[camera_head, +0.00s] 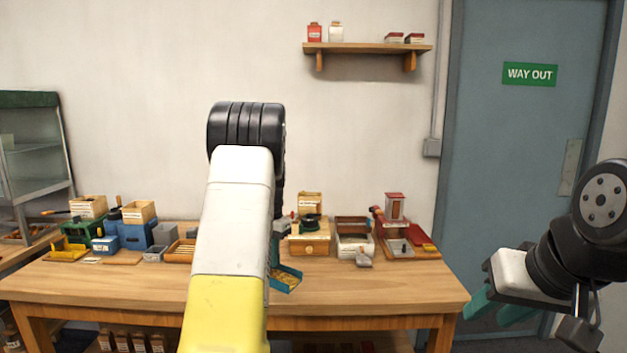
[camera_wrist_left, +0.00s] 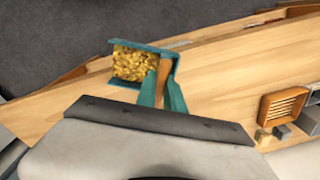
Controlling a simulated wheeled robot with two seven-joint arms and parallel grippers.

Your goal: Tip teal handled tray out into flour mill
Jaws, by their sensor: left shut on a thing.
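The teal handled tray (camera_wrist_left: 116,66) holds a layer of yellow-gold pieces (camera_wrist_left: 135,65) in the left wrist view. My left gripper (camera_wrist_left: 163,88) is shut on its brown wooden handle. The tray (camera_head: 297,279) also shows in the head view, partly hidden behind my left arm, in front of the table's middle items. I cannot tell for certain which machine is the flour mill. Candidates are a green machine (camera_head: 76,233) and a blue one (camera_head: 135,236) with wooden hoppers, and a wooden box with a drawer (camera_head: 309,243). My right gripper (camera_head: 497,310) is open and empty at the right.
The wooden table (camera_head: 390,286) carries several small machines and boxes along its back. A red machine (camera_head: 395,209) stands at its right end. A slatted wooden tray (camera_wrist_left: 285,104) shows in the left wrist view. The table's front right is clear. A glass cabinet (camera_head: 35,150) stands at left.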

